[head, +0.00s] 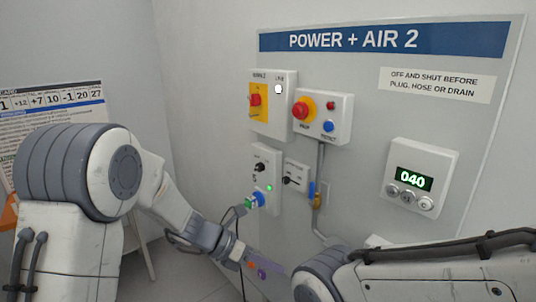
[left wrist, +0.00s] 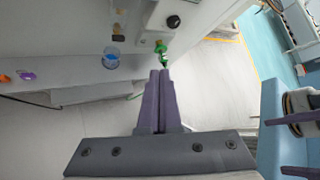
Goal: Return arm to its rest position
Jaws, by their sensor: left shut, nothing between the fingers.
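My left arm comes in from the left in the head view. The blue fitting (left wrist: 110,58) is to the left there. My right gripper is not in the head view; only my right arm shows.
The panel is headed POWER + AIR 2. It carries a yellow-backed red switch (head: 255,100), a red stop button (head: 303,108) and a display (head: 414,180) reading 040. Open floor (left wrist: 215,60) shows right of the left gripper.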

